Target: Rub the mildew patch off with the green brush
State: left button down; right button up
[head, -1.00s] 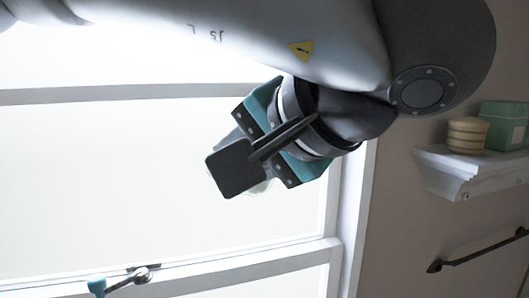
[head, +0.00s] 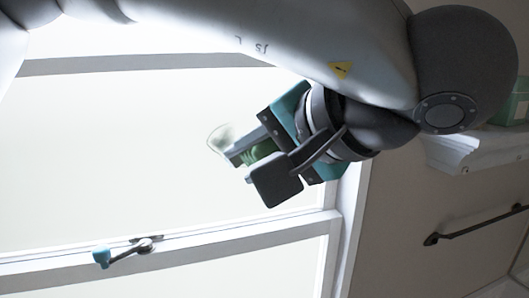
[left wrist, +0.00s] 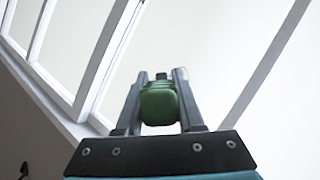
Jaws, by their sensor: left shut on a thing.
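My left gripper (head: 246,150) is in front of the window pane and shut on the green brush (head: 258,152). In the left wrist view the dark fingers (left wrist: 158,78) sit on either side of the brush's rounded green end (left wrist: 160,103). A pale, green-tinged smudge (head: 220,138) shows just left of the fingertips in the head view. It may be the mildew patch on the glass or the brush's bristles; I cannot tell which, nor whether the brush touches the pane. My right gripper is in neither current view.
The white window frame (head: 190,242) has a bar below the gripper, with a teal-ended handle (head: 102,256) on it. At right are a white wall shelf (head: 462,150) with a green box (head: 512,108) and a dark rail (head: 475,226).

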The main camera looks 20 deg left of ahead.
pick_arm(q)
jog(key=d+f, duration=0.1)
jog(key=w+f, duration=0.1)
jog(key=f, duration=0.1)
jog(key=shift+d, duration=0.35)
dwell(0.3)
jog(key=shift+s+a+r, duration=0.25)
jog(key=shift+a+r, duration=0.2)
jog(key=shift+r, duration=0.35)
jog(key=shift+s+a+r, duration=0.25)
jog(key=shift+a+r, duration=0.15)
jog(key=shift+r, duration=0.45)
jog(key=shift+s+a+r, duration=0.3)
jog(key=shift+a+r, duration=0.15)
jog(key=shift+r, duration=0.25)
jog(key=shift+s+a+r, duration=0.3)
jog(key=shift+a+r, duration=0.1)
jog(key=shift+r, duration=0.4)
